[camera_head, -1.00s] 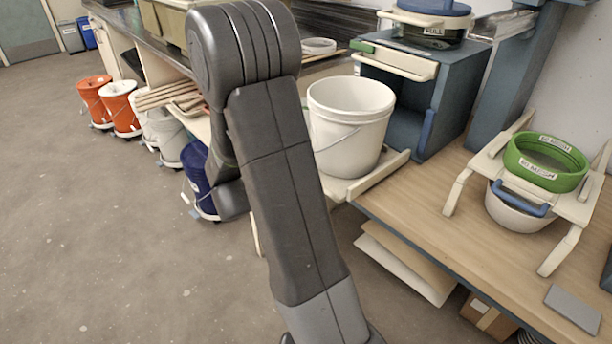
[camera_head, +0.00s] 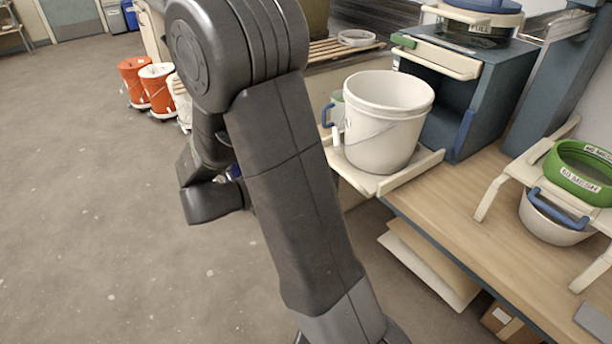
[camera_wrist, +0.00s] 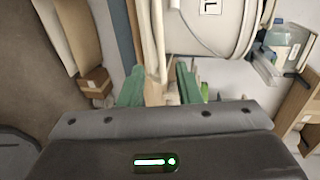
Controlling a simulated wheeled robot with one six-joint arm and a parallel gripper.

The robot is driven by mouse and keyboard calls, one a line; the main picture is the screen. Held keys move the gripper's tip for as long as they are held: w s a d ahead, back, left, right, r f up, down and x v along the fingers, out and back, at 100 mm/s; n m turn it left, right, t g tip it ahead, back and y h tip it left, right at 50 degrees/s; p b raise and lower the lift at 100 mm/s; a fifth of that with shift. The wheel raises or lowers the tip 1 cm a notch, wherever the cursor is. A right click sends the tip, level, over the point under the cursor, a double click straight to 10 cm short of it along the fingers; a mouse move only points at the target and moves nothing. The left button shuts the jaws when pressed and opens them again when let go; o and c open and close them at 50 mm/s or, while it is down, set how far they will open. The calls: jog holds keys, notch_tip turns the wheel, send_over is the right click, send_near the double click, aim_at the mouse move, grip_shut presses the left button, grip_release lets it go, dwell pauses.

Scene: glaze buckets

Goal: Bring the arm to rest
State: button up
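My arm (camera_head: 300,190) stands folded across the middle of the head view, above the floor and left of the bench. My gripper is hidden behind the arm there. In the wrist view my gripper (camera_wrist: 161,82) shows two green fingers spread apart. Pale bars show in the gap beyond them, and I see nothing clearly held. A white bucket (camera_head: 388,125) stands upright on a cream tray to the right of my arm, apart from it. A white bucket with a part-seen label (camera_wrist: 215,22) also shows at the top of the wrist view.
The wooden bench (camera_head: 455,218) with a green sieve (camera_head: 583,172) on a cream stand lies at right. A blue-grey cabinet (camera_head: 470,95) stands behind the white bucket. Orange (camera_head: 137,80) and white (camera_head: 158,87) buckets stand at back left. The floor at left is open.

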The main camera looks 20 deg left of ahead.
aim_at(335, 169)
jog(key=shift+s+a, duration=0.15)
jog(key=shift+s, duration=0.05)
jog(key=shift+w, duration=0.1)
jog(key=x, duration=1.3)
jog(key=shift+w+d, duration=0.2)
jog(key=shift+d, duration=0.1)
jog(key=shift+w+d, duration=0.1)
jog(key=shift+w, duration=0.05)
